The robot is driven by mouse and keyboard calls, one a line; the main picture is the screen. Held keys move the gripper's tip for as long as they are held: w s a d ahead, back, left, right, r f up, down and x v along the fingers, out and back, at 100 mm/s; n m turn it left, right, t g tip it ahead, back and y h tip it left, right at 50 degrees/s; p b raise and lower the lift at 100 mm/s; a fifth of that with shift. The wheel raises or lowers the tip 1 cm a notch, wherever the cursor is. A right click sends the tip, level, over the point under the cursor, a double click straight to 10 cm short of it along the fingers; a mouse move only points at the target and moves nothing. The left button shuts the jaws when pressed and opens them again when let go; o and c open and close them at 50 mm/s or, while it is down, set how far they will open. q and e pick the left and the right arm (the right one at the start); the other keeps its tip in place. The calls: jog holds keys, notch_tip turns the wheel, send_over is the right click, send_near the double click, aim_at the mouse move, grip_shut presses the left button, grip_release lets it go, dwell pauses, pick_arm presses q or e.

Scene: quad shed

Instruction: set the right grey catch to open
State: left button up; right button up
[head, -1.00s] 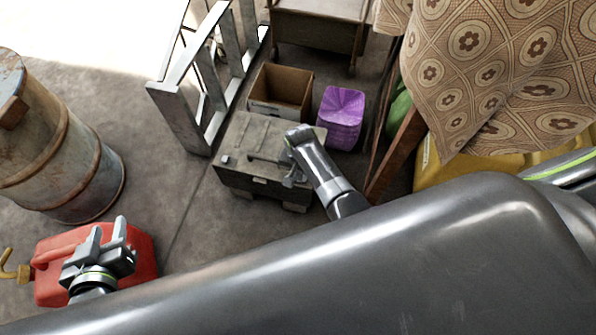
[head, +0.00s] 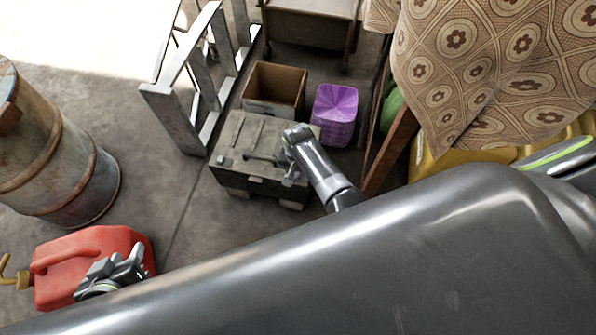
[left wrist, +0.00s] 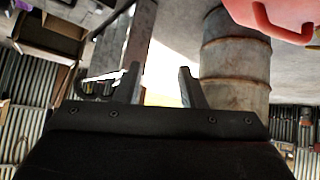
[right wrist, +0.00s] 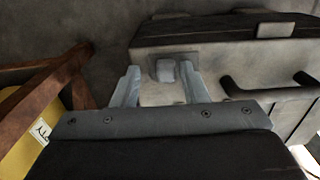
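The grey-green case (head: 232,146) lies on the floor in the middle of the head view, with a bar handle on its lid. It also fills the upper right of the right wrist view (right wrist: 210,55). A small grey catch (right wrist: 166,70) sits at the case's edge there, just beyond and between my right fingertips. I cannot tell its setting or whether the fingers touch it. My right gripper (head: 289,165) is open at the case's right end; it hides that catch in the head view. My left gripper (head: 125,268) is open and empty by the red can (head: 85,255); its fingers show apart in the left wrist view (left wrist: 160,85).
A cardboard box (head: 272,107) and a purple basket (head: 335,112) stand behind the case. A metal frame (head: 180,115) is at its left, a rusty barrel (head: 60,165) further left. A wooden post (head: 392,150) and patterned cloth (head: 490,70) are close on the right.

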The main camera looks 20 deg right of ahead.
aim_at(298, 175)
jog(key=shift+a+r, duration=0.1)
jog(key=shift+r, duration=0.1)
notch_tip(298, 175, up, 3)
jog(key=shift+f+p, duration=0.1)
jog(key=shift+p, duration=0.75)
pick_arm(q)
jog(key=s+f+g+p, duration=0.6)
jog(key=s+f+g, duration=0.2)
jog(key=s+f, duration=0.2)
jog(key=shift+a+f, duration=0.2)
jog(key=shift+f, duration=0.1)
pick_arm(e)
notch_tip(298, 175, up, 14)
pick_arm(q)
jog(key=shift+w, duration=0.1)
